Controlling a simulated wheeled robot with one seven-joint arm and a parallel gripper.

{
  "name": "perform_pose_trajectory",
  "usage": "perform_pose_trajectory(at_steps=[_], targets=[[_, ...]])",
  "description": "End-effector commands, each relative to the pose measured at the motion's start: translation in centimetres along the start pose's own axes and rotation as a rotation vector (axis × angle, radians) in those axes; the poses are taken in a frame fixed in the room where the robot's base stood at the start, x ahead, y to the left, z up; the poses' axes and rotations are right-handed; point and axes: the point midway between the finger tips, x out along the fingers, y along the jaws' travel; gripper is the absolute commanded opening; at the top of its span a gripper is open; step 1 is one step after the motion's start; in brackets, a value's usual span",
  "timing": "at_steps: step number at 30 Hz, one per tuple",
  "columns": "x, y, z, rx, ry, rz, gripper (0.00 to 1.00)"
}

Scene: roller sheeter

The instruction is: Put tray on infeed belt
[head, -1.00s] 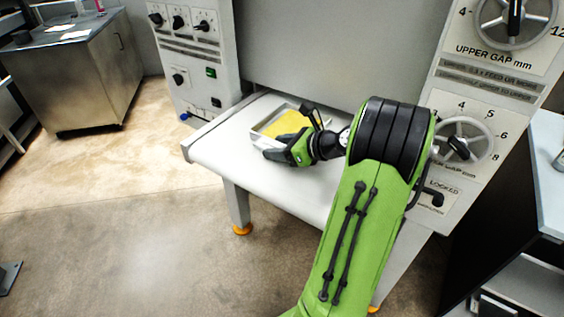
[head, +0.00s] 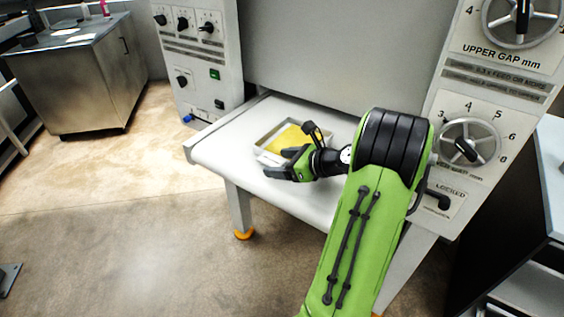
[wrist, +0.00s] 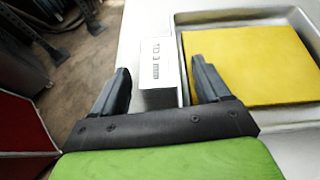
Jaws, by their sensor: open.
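A shallow pale tray (head: 262,138) lies flat on the white infeed belt (head: 222,150) of the machine, with a yellow sheet (head: 288,137) in it. The wrist view shows the tray's rim (wrist: 222,17) and the yellow sheet (wrist: 250,65) at right. A white block with a printed label (wrist: 162,62) stands out from the tray's near side. My gripper (head: 277,165) is at the tray's front side. In the wrist view its fingers (wrist: 160,85) are open, one on each side of the labelled block, with a visible gap at the left finger. Contact at the right finger is unclear.
Control panels (head: 200,60) and a handwheel panel (head: 470,140) flank the belt. A steel cabinet (head: 85,80) stands at far left, and a dark bench (head: 520,180) at right. The floor (head: 130,210) left of the belt is clear.

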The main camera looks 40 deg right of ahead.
Motion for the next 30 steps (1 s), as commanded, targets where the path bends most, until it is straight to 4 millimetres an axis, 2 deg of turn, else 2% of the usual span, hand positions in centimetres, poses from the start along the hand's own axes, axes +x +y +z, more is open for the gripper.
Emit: perform_pose_trajectory(at_steps=[2,4,12,15,18,23,26,29,30], targets=[[-0.3,-0.1,0.3,-0.001,0.000,-0.001,0.76],[-1.4,-0.1,0.3,0.002,0.001,-0.004,0.76],[-8.7,-0.2,0.5,0.003,0.001,-0.006,0.76],[-10.7,-0.1,0.4,0.001,0.000,-0.005,0.76],[-11.8,-0.1,0.3,0.001,0.000,-0.002,0.76],[-12.2,0.0,0.2,-0.002,0.001,0.001,0.76],[-11.1,1.0,1.1,-0.085,0.031,0.032,0.76],[-8.2,4.6,3.5,-0.358,0.121,0.133,0.76],[-7.0,6.8,4.5,-0.513,0.164,0.190,0.76]])
